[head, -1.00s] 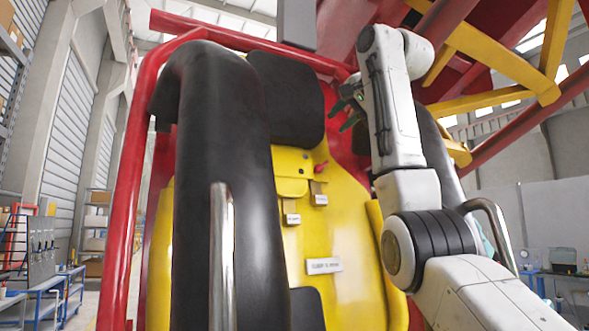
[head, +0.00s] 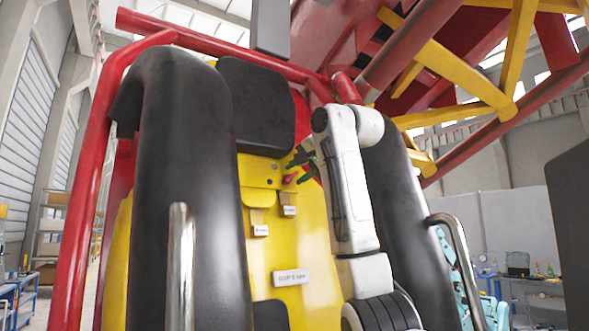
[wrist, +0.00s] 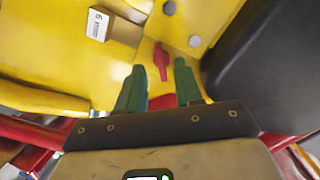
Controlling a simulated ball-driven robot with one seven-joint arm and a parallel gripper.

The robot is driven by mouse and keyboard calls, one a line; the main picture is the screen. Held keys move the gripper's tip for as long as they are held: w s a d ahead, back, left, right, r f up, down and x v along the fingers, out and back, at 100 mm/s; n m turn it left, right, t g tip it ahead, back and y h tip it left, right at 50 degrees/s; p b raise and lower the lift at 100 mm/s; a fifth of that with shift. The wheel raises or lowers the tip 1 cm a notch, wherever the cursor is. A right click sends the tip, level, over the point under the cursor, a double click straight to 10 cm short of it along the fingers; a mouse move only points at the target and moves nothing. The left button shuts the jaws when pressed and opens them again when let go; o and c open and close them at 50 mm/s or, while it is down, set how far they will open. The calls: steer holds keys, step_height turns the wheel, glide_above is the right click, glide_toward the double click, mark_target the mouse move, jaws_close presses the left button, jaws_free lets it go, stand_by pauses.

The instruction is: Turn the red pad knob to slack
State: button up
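The red pad knob (head: 290,179) sits on the yellow seat back (head: 312,235), just below the black headrest (head: 262,105). In the wrist view the knob (wrist: 162,62) is a slim red handle pointing roughly along the fingers. My gripper (wrist: 159,66) has two green fingers, apart, one on each side of the knob in the picture. I see no contact, and cannot tell how deep the knob lies between the fingertips. In the head view my gripper (head: 304,163) is close to the knob, slightly above and right of it.
Black shoulder restraints (head: 186,170) flank the seat, with metal grab handles (head: 181,265). Small label plates (head: 291,277) are on the seat. In the wrist view a tag (wrist: 98,25) is left of the knob and a black pad (wrist: 265,80) is right. Red bars (head: 85,190) frame the seat.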

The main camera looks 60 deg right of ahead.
mark_target(290, 179)
steer(key=shift+p+x, duration=0.3)
steer(key=shift+x, duration=0.9)
steer(key=shift+c, duration=0.3)
jaws_close()
